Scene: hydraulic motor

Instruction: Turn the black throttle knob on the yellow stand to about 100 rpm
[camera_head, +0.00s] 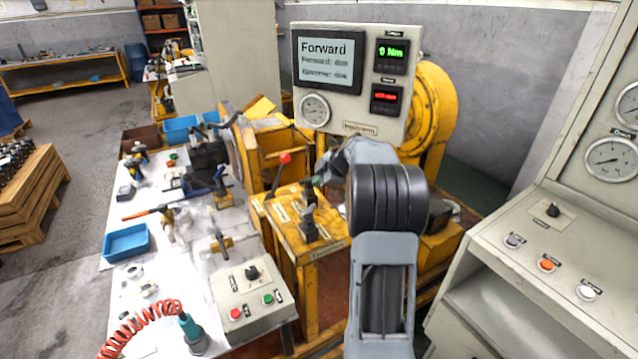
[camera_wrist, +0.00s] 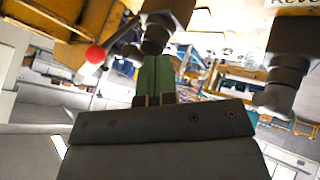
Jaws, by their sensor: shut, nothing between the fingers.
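The yellow stand (camera_head: 284,238) bears two black knobs. One black knob (camera_head: 308,196) is at the far part of its top, and another (camera_head: 309,231) is nearer its front edge. I cannot tell from their labels which is the throttle. My gripper (camera_head: 319,181) reaches in from the right beside the far knob. In the wrist view my green fingers (camera_wrist: 155,75) are shut together and empty, with a dark knob (camera_wrist: 157,33) right at their tips. I cannot tell if they touch. A second dark knob (camera_wrist: 286,72) shows at the right.
A display panel (camera_head: 350,80) above reads "Forward", with a green "0 Nm" and a blurred red readout (camera_head: 387,98). A red-balled lever (camera_head: 285,158) stands just left of my gripper. A control box (camera_head: 250,296) sits front left, and a grey console (camera_head: 540,250) right.

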